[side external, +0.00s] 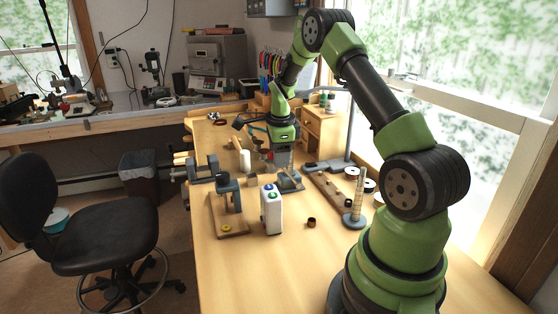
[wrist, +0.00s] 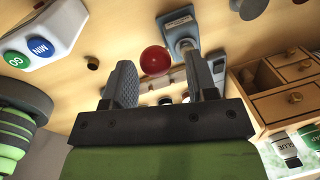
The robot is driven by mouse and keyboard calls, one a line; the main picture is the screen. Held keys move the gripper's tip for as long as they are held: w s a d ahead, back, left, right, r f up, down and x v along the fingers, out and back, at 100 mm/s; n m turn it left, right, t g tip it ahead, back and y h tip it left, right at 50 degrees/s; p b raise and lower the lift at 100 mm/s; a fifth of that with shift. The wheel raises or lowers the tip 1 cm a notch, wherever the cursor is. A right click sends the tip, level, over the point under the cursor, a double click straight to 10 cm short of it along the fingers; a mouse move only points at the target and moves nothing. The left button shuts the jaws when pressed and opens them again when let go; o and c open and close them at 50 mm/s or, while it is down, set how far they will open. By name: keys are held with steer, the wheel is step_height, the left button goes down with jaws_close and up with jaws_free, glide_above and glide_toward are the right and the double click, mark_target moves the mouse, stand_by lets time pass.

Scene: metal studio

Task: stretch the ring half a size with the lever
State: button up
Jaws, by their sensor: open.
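My gripper (wrist: 160,76) is open. In the wrist view a red ball knob (wrist: 155,59) shows between its fingertips; I cannot tell whether it touches them. A blue-grey base with a label plate (wrist: 181,27) lies just beyond the knob. In the side external view my gripper (side external: 280,165) hangs low over the middle of the bench, close to a grey tool (side external: 290,181), and hides part of it. A small dark brown cylinder (side external: 311,222) stands on the bench; it also shows in the wrist view (wrist: 92,63). I cannot make out the ring for certain.
A white box with blue and green buttons (side external: 271,212) stands in front of my gripper. A small press on a wooden base (side external: 229,228) is to its left. A tapered ring stick on a round base (side external: 355,204) stands right. Small drawers (side external: 319,135) stand behind.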

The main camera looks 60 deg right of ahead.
step_height(320, 180, up, 8)
steer(key=shift+s+a+f, duration=0.2)
steer(key=shift+s+a, duration=0.1)
steer(key=shift+a, duration=0.15)
